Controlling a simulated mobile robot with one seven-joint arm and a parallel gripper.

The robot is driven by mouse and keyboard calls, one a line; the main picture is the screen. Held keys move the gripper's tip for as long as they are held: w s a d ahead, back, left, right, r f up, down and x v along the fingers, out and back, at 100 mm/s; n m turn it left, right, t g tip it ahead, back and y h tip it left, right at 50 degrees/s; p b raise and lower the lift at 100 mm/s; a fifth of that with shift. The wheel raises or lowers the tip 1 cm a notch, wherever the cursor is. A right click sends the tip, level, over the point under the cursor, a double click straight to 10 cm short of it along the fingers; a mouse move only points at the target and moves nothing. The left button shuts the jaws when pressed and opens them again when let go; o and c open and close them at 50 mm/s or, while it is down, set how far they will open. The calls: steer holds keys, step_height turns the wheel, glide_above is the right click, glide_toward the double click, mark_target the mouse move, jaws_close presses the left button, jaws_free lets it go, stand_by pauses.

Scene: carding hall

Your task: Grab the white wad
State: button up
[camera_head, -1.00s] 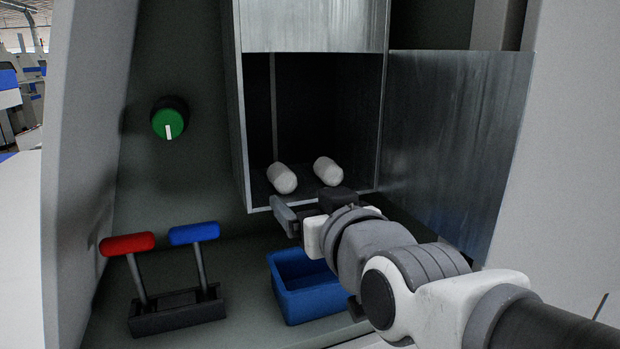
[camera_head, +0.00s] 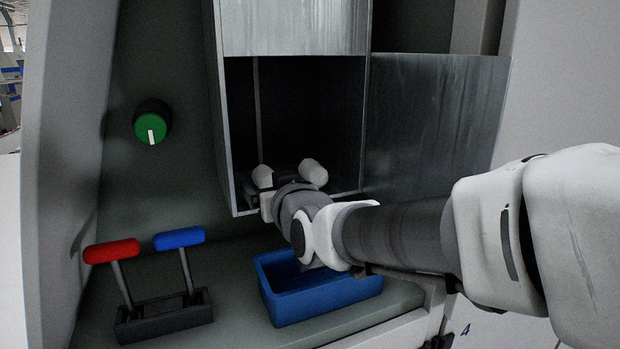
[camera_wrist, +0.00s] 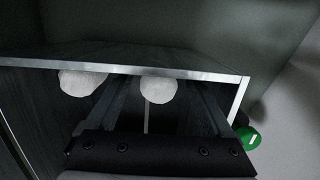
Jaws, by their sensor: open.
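Two white wads lie on the floor of an open metal compartment. The left wad (camera_head: 262,176) is partly hidden behind my gripper (camera_head: 264,188); the right wad (camera_head: 313,171) shows more fully. The wrist view appears turned over, with the green knob on its right. There the left wad (camera_wrist: 158,90) sits between the two spread fingers of my gripper (camera_wrist: 157,96), and the right wad (camera_wrist: 82,83) is outside them. My gripper is open, reaching in at the compartment's front. Whether a finger touches a wad I cannot tell.
The metal compartment (camera_head: 366,120) has side walls and a front lip, with a metal panel (camera_head: 435,120) to its right. A blue bin (camera_head: 320,306) stands below. Red (camera_head: 111,251) and blue (camera_head: 179,238) levers and a green knob (camera_head: 152,122) are left.

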mark_target(262, 175)
steer(key=shift+r+p+x, duration=0.2)
steer(key=shift+p+x, duration=0.05)
steer(key=shift+x, duration=1.1)
steer(key=shift+r+p+x, duration=0.2)
steer(key=shift+p+x, duration=0.05)
steer(key=shift+x, duration=1.05)
steer(key=shift+w, duration=0.1)
jaws_close()
